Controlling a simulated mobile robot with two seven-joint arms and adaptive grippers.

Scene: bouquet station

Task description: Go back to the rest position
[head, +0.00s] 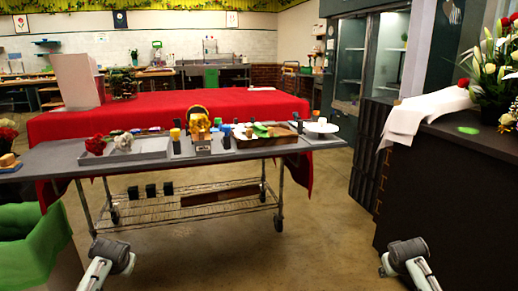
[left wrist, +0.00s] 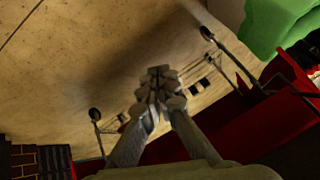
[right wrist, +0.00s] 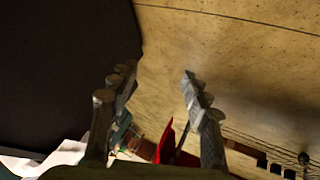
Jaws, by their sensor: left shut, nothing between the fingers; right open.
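My left gripper (left wrist: 159,82) shows in the left wrist view with its fingers together and nothing between them, above bare floor. My right gripper (right wrist: 157,84) shows in the right wrist view with its fingers apart and empty, also above floor, with a dark surface to its left. In the head view, parts of my two arms show at the bottom edge, one left and one right. Both are apart from the grey cart (head: 235,153). The gripper fingers cannot be made out in the head view.
The cart carries trays, flowers and small items. A red-draped table (head: 150,115) stands behind it. A dark counter (head: 455,190) with flowers and white paper is at right. A green-lined bin (head: 35,245) is at lower left. Floor (head: 250,255) between is clear.

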